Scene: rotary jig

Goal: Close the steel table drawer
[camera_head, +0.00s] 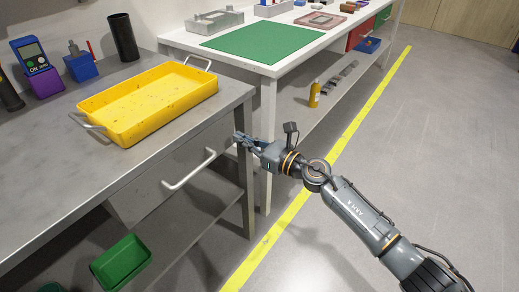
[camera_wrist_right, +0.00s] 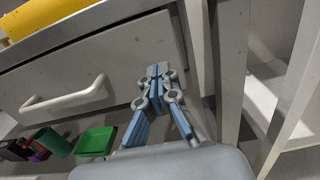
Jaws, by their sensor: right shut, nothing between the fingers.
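The steel table drawer (camera_head: 160,180) sits under the edge of the steel table (camera_head: 60,170). Its grey front shows a white bar handle (camera_head: 188,172). The front looks close to the table edge; I cannot tell if it is fully flush. In the right wrist view the drawer front (camera_wrist_right: 100,68) and handle (camera_wrist_right: 65,100) fill the left half. My right gripper (camera_head: 238,138) is shut and empty at the right end of the drawer front, right of the handle. Its fingertips (camera_wrist_right: 158,70) are at or very near the front; contact is unclear. My left gripper is out of view.
A yellow tray (camera_head: 150,100) stands on the steel table. A table leg (camera_head: 247,205) is close to my right gripper. A green bin (camera_head: 122,264) sits below the drawer. A white table with a green mat (camera_head: 265,42) stands behind. The floor right of the yellow line is clear.

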